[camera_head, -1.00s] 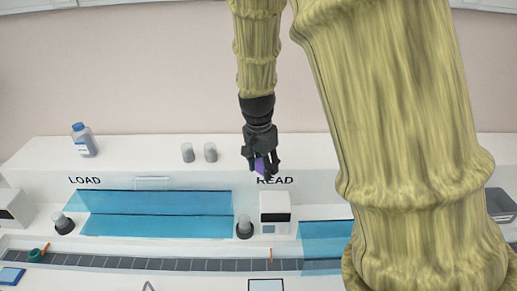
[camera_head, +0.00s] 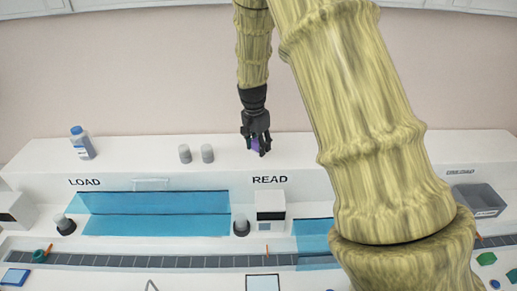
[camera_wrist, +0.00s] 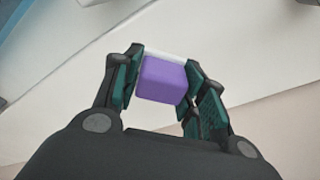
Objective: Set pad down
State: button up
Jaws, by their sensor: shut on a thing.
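The pad is a small purple block with a white strip along one edge, seen in the wrist view (camera_wrist: 163,80) between the two fingers. My gripper (camera_wrist: 163,85) is shut on it from both sides. In the head view my gripper (camera_head: 257,147) points down over the white top ledge (camera_head: 330,150), above the READ label. The pad (camera_head: 256,145) shows there as a small purple patch, partly hidden by the fingers. I cannot tell whether it touches the ledge.
Two grey cylinders (camera_head: 196,154) stand on the ledge to the left, and a blue-capped bottle (camera_head: 82,143) farther left. A white box device (camera_head: 270,209) is below READ. Blue panels (camera_head: 155,213) and a dark track (camera_head: 150,261) run below. A grey bin (camera_head: 481,200) is at right.

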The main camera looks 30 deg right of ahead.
aim_at(256, 143)
jog(key=shift+f+p, duration=0.55)
jog(key=shift+f, duration=0.9)
jog(key=shift+r, duration=0.1)
jog(key=o, duration=1.1)
jog(key=shift+c, duration=0.2)
jog(key=r+b, duration=0.1)
jog(key=r, duration=0.3)
jog(key=a+r+b, duration=0.1)
jog(key=r, duration=0.3)
jog(key=r+b, duration=0.1)
jog(key=r, duration=0.3)
jog(key=shift+s+a+b, duration=0.15)
jog(key=shift+b, duration=0.2)
